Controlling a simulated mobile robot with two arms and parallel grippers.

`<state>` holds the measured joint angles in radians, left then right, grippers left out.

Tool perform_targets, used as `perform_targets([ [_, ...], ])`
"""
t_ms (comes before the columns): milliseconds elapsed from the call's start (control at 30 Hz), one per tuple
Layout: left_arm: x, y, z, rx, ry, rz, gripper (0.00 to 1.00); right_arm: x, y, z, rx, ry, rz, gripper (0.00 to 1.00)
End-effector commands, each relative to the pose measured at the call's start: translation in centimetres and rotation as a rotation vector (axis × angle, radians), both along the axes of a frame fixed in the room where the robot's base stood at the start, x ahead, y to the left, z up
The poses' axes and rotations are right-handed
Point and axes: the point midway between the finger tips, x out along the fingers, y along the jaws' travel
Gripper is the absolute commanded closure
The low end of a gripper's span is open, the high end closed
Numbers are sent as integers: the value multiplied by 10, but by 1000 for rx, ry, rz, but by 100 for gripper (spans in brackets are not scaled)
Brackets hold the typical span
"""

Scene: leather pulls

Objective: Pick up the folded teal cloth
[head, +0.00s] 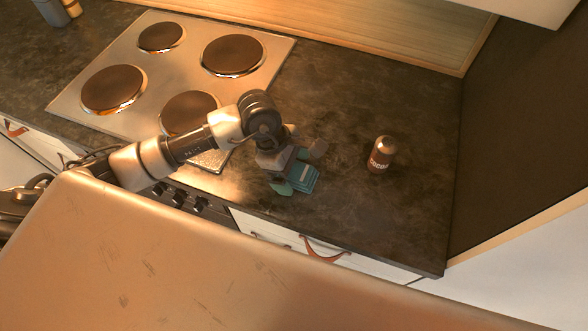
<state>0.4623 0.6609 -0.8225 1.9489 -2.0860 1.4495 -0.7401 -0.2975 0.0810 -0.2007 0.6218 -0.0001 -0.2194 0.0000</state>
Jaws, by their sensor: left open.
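The folded teal cloth (304,178) lies on the dark countertop (345,210), near its front edge and right of the stove. My left arm reaches in from the left across the stove's front. My left gripper (299,169) is open at the cloth, with its fingers on either side of it. The wrist and gripper body hide part of the cloth. I cannot tell whether the fingers touch it. My right gripper is not in view.
A brown bottle (381,154) with a lettered label stands on the counter to the right of the cloth. A stove with several round hotplates (232,55) is at the left. Drawers with leather pulls (325,252) are below the front edge. The counter behind the bottle is clear.

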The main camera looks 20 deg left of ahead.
Motion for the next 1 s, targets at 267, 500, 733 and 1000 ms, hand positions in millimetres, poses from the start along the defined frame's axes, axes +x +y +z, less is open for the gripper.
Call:
perform_targets([
  [267,0,0,-2,1,0,0,8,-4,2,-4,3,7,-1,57],
  [500,0,0,-1,0,0,0,39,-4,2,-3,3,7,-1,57],
  [733,0,0,-1,0,0,0,62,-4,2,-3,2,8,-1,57],
  [1000,0,0,2,0,0,1,62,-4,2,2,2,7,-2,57],
])
